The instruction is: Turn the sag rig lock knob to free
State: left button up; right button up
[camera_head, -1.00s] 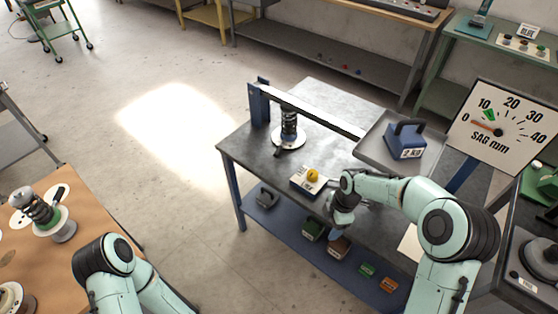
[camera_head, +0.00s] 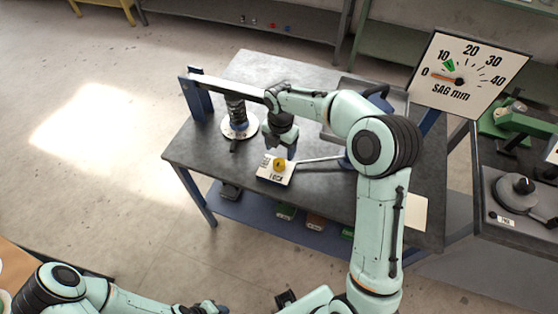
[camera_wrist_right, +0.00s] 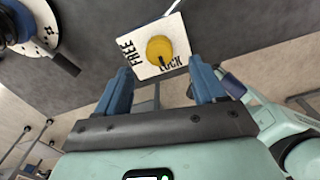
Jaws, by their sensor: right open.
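The yellow lock knob (camera_head: 279,163) stands on a white plate (camera_head: 268,178) on the grey bench. In the right wrist view the knob (camera_wrist_right: 160,50) sits between the words FREE and LOCK on its plate (camera_wrist_right: 140,67). A small dark mark shows on the knob's LOCK side. My right gripper (camera_wrist_right: 160,80) is open and empty, its two blue fingers apart, pointing towards the knob without touching it. In the head view the right wrist hangs just above the knob and its fingers are largely hidden. The left arm is at bottom left, its gripper out of view.
The spring unit (camera_head: 237,115) stands left of the knob under a long beam (camera_head: 225,87). A thin metal rod (camera_head: 320,159) lies right of the knob. The SAG mm dial (camera_head: 470,72) stands at right, its orange pointer near the low end.

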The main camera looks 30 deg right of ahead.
aim_at(280, 161)
notch_tip(280, 161, down, 8)
jog(key=shift+a+r, duration=0.1)
jog(key=shift+r, duration=0.1)
jog(key=c, duration=1)
